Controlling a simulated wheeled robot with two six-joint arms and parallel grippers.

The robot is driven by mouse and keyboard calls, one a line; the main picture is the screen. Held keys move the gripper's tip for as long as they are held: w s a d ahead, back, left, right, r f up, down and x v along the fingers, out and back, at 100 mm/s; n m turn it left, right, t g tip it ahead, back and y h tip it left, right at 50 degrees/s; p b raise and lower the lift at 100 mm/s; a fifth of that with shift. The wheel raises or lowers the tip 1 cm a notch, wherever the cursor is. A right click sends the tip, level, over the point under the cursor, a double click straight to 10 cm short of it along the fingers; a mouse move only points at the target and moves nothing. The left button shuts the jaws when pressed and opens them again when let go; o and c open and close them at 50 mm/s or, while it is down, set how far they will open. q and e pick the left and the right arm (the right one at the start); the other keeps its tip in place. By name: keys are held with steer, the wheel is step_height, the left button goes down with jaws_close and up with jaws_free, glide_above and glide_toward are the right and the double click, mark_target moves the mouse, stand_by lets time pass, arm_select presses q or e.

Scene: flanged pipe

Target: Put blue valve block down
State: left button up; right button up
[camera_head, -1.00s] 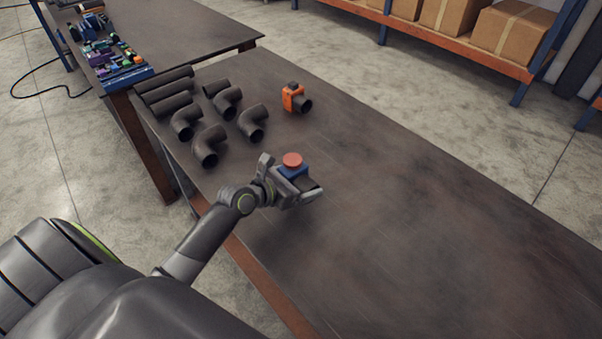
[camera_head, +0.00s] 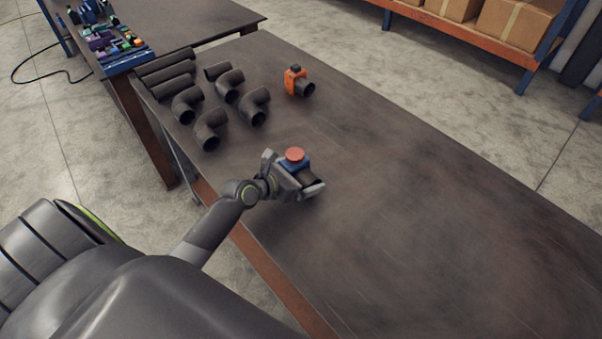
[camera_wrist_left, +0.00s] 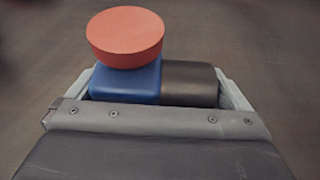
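The blue valve block (camera_head: 294,165) has a round red knob on top and a dark pipe stub at its side. It is between the fingers of my left gripper (camera_head: 297,181), over the near left part of the dark table (camera_head: 420,200). In the left wrist view the blue block (camera_wrist_left: 127,82) stands upright with its red knob up, and the gripper (camera_wrist_left: 150,100) is closed around the block and its dark stub. Whether the block's underside touches the table is hidden. My right gripper is not in view.
An orange valve block (camera_head: 296,80) stands at the back of the table. Several dark pipe elbows (camera_head: 210,128) and straight pipes (camera_head: 165,70) lie at the back left. The table to the right is clear. Shelving with cardboard boxes (camera_head: 520,20) stands beyond.

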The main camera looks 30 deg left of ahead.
arm_select(q)
steer(key=shift+r, duration=0.15)
steer(key=p+v, duration=0.1)
steer(key=v, duration=1.1)
stand_by(0.3)
